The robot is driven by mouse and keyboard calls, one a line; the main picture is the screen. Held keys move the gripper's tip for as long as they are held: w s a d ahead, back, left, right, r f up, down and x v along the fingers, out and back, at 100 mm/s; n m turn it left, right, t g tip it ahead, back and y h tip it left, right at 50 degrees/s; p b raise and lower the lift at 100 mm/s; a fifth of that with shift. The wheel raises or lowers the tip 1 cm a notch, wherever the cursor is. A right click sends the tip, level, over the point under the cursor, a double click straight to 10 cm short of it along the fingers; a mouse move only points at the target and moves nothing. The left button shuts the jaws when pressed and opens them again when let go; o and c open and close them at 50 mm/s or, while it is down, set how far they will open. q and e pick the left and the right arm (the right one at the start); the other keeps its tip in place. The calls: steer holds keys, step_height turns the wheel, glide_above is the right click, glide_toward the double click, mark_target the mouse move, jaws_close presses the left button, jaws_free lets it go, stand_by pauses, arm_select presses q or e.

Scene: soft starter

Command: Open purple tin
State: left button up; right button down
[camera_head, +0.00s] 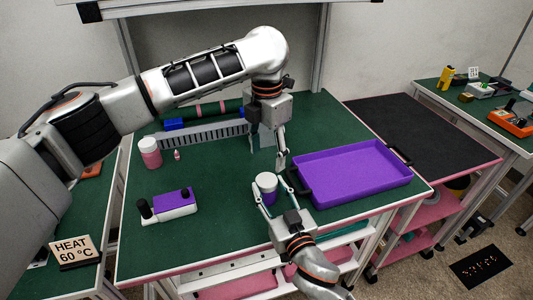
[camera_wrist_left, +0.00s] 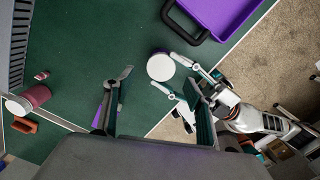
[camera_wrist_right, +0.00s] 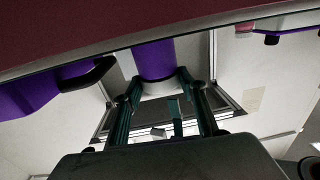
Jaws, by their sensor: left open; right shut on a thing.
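The purple tin (camera_head: 268,198) with a white lid (camera_head: 266,182) stands upright on the green table near its front edge. My right gripper (camera_head: 272,196) is shut on the tin, one finger on each side. The right wrist view shows the purple body (camera_wrist_right: 153,58) between the fingers (camera_wrist_right: 158,92). My left gripper (camera_head: 268,150) is open and empty, above and behind the tin in the head view. In the left wrist view the round white lid (camera_wrist_left: 160,67) lies between and beyond its fingers (camera_wrist_left: 163,84).
A purple tray (camera_head: 355,172) with black handles stands close on the right. A pink jar (camera_head: 151,158) with a white cap, a small pink bottle (camera_head: 177,155) and a purple-and-white device (camera_head: 175,203) stand on the left. A grey rack (camera_head: 200,135) is at the back.

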mark_target(266, 179)
arm_select(q)
steer(key=shift+s+a+f, duration=0.1)
steer(key=shift+s+f, duration=0.05)
steer(key=shift+s, duration=0.1)
steer(key=shift+f, duration=0.25)
step_height(266, 179, down, 7)
steer(key=shift+f, duration=0.15)
steer(key=shift+c, duration=0.5)
steer(key=c, duration=1.1)
steer(key=o, duration=1.3)
steer(key=shift+c, duration=0.2)
